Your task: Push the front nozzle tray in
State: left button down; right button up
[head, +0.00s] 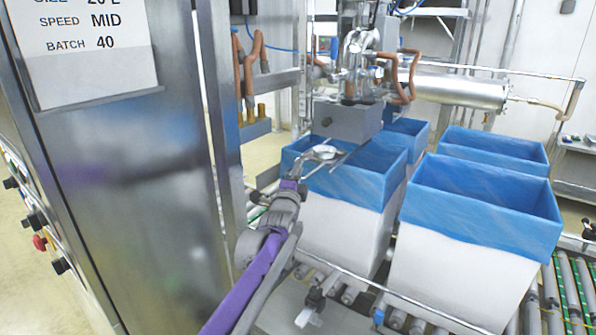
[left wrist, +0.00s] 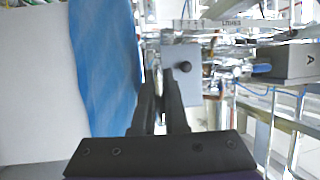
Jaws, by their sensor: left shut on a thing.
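A grey box-like unit (head: 345,122) with a dark knob hangs below the filling nozzles, over the front blue-lined box (head: 350,190); it looks like the front nozzle tray. In the left wrist view its grey face (left wrist: 182,105) and dark knob show just beyond my fingers. Thin metal rods run beside it in the head view. My left gripper (head: 322,153) is at its near side, above the lined box's rim. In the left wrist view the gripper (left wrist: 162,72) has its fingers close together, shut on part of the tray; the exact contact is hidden. My right gripper is not in view.
Another blue-lined white box (head: 470,245) stands to the right, with more lined boxes (head: 495,150) behind. They stand on a roller conveyor (head: 570,290). A steel cabinet (head: 130,180) with a label and buttons fills the left. Hoses and a steel cylinder (head: 450,90) are at the back.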

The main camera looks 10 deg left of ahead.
aim_at(313, 160)
pick_arm(q)
jog(key=shift+r, duration=0.1)
jog(key=w+d, duration=0.1)
jog(key=w, duration=0.1)
jog(key=w+d+p, duration=0.1)
jog(key=w, duration=0.2)
jog(key=w+d+p, duration=0.1)
jog(key=w, duration=0.2)
jog(key=shift+a, duration=0.1)
jog(key=c, duration=0.9)
grip_release()
jog(key=shift+c, duration=0.2)
jog(key=shift+s, duration=0.1)
